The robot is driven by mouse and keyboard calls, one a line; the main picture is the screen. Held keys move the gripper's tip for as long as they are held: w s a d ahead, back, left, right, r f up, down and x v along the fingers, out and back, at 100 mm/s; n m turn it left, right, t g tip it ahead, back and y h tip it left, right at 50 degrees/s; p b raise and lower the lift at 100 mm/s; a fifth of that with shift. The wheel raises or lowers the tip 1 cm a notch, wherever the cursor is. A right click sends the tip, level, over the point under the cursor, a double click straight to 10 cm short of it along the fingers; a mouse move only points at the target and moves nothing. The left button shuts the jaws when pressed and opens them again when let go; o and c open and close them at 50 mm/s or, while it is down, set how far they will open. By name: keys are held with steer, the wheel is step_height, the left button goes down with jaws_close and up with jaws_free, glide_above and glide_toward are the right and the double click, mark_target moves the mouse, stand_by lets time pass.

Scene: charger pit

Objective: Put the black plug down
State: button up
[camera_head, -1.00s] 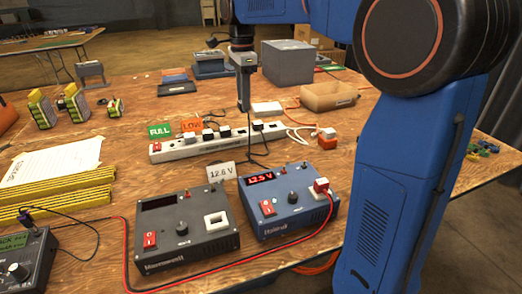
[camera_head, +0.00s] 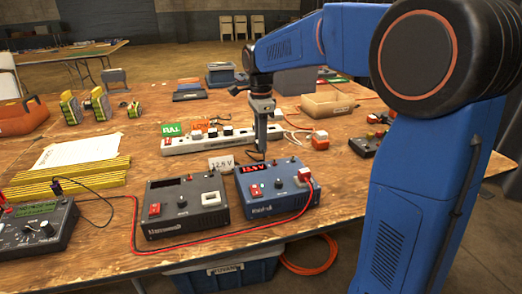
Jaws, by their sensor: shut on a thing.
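My gripper (camera_head: 262,142) points straight down just behind the blue charger (camera_head: 283,191), in front of the right part of the white power strip (camera_head: 190,145). It is shut on the black plug, which is small and mostly hidden at the fingertips. A thin black cord (camera_head: 250,157) shows beside the fingers, behind the blue charger. Whether the plug touches the table cannot be told. Several white and black plugs sit along the strip.
FULL (camera_head: 172,129) and LOW (camera_head: 200,125) signs stand behind the strip. A red cable crosses the table's front.

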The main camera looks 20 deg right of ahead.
steer(key=shift+f, duration=1.9)
steer(key=shift+f, duration=0.15)
steer(key=o, duration=1.1)
step_height(320, 180, up, 12)
steer(key=shift+r, duration=0.2)
steer(key=shift+s, duration=0.1)
